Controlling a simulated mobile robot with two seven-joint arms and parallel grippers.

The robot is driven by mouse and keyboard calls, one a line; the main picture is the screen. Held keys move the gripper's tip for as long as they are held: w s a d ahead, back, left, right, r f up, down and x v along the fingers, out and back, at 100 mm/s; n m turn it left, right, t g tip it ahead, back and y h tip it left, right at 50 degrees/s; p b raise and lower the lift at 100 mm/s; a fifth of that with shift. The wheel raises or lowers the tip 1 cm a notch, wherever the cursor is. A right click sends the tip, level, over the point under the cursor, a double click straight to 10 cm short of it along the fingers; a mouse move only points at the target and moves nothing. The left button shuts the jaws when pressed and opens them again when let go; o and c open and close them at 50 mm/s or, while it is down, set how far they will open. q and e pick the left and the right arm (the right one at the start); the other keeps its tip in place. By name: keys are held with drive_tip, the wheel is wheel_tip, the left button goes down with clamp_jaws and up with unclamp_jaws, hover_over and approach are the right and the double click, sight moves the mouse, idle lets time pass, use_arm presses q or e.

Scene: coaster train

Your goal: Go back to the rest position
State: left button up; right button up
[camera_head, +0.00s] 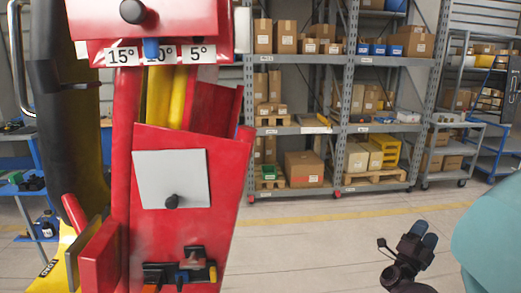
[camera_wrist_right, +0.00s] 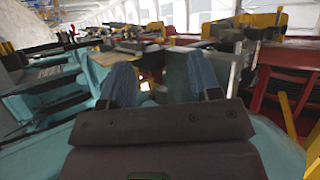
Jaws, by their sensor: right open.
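My right gripper (camera_head: 423,236) is at the lower right of the head view, with dark fingers and blue pads. It is above the floor, well to the right of the red machine and apart from it. In the right wrist view the gripper (camera_wrist_right: 160,82) has its two blue fingertips spread apart, with nothing held between them. My left gripper is in neither view.
The red machine (camera_head: 223,195), with 15°, 10° and 5° labels, fills the left of the head view. Shelving (camera_head: 300,62) with boxes and a wheeled cart (camera_head: 448,152) stand behind. The floor (camera_head: 320,245) between is clear. The right wrist view shows a cluttered bench.

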drive_tip(key=w+a+f+n+t+y, duration=0.25)
drive_tip(key=w+a+n+y, duration=0.2)
drive_tip(key=n+y, duration=0.5)
drive_tip(key=w+a+f+n+t+y, duration=0.2)
drive_tip(key=w+a+f+n+y, duration=0.25)
drive_tip(key=n+y, duration=0.55)
drive_tip(key=s+f+n+g+h, duration=0.2)
drive_tip(key=s+f+n+g, duration=0.1)
drive_tip(key=f+n+g, duration=0.65)
drive_tip(key=s+a+f+m+t+y, duration=0.1)
drive_tip(key=s+a+f, duration=0.15)
drive_tip(key=s, duration=0.45)
drive_tip(key=s+a+f+y, duration=0.15)
drive_tip(key=s+f, duration=0.25)
drive_tip(key=s, duration=0.4)
drive_tip(key=s+a+f+m+t, duration=0.1)
drive_tip(key=s+a+f, duration=0.25)
drive_tip(key=s, duration=0.35)
drive_tip(key=s+a+r+m, duration=0.1)
drive_tip(key=s+a+r, duration=0.1)
drive_tip(key=s, duration=0.8)
drive_tip(key=s+a+r+m, duration=0.1)
drive_tip(key=s+r, duration=0.3)
drive_tip(key=s, duration=0.6)
drive_tip(key=shift+a, duration=0.45)
